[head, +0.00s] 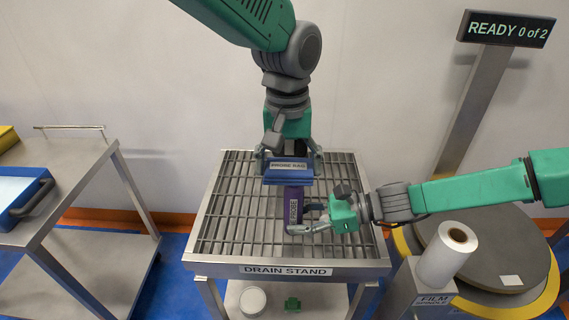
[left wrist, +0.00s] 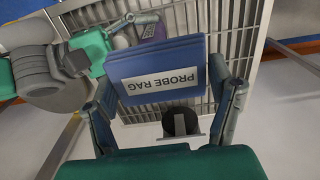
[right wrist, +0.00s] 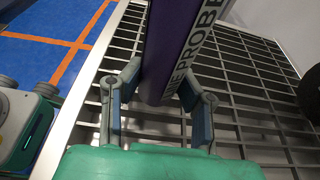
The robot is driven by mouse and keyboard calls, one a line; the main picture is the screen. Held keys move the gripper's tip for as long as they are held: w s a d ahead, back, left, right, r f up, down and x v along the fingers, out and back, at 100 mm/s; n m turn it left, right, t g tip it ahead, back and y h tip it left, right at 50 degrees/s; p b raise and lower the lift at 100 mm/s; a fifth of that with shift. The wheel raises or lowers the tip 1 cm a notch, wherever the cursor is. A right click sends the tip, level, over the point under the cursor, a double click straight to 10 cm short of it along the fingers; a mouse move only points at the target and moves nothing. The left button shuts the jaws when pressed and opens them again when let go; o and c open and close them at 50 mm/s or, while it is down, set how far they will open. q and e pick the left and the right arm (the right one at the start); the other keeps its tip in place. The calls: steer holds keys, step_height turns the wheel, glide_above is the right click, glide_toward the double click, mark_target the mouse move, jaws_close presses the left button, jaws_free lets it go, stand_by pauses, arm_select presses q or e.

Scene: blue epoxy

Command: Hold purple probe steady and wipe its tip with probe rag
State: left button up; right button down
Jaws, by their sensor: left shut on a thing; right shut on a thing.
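The purple probe (head: 293,210), with a white label, stands roughly upright over the drain stand's grate (head: 228,215). My right gripper (head: 310,217) is shut on it low down; the right wrist view shows the probe (right wrist: 170,60) between the fingers. My left gripper (head: 289,162) is shut on the blue probe rag (head: 288,180), coming from above. In the left wrist view the labelled rag (left wrist: 160,58) sits between the fingers. In the head view the rag overlaps the probe's upper part, so the tip is hidden. I cannot tell whether they touch.
A steel cart (head: 60,172) with a blue tray (head: 32,200) stands at the left. At the right are a white film roll (head: 447,254) on a spindle and a round turntable (head: 505,235). A sign (head: 506,29) reads "READY 0 of 2". The grate around the probe is clear.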

arm_select(q)
steer(key=shift+a+r, duration=0.5)
steer(key=shift+r, duration=0.65)
steer(key=shift+a+r, duration=0.55)
steer(key=shift+r, duration=0.65)
steer(key=shift+a+r, duration=0.5)
steer(key=shift+r, duration=0.65)
arm_select(e)
steer(key=c, duration=1.1)
jaws_free()
steer(key=v, duration=1.1)
steer(key=shift+d+r, duration=0.1)
steer(key=shift+d, duration=0.4)
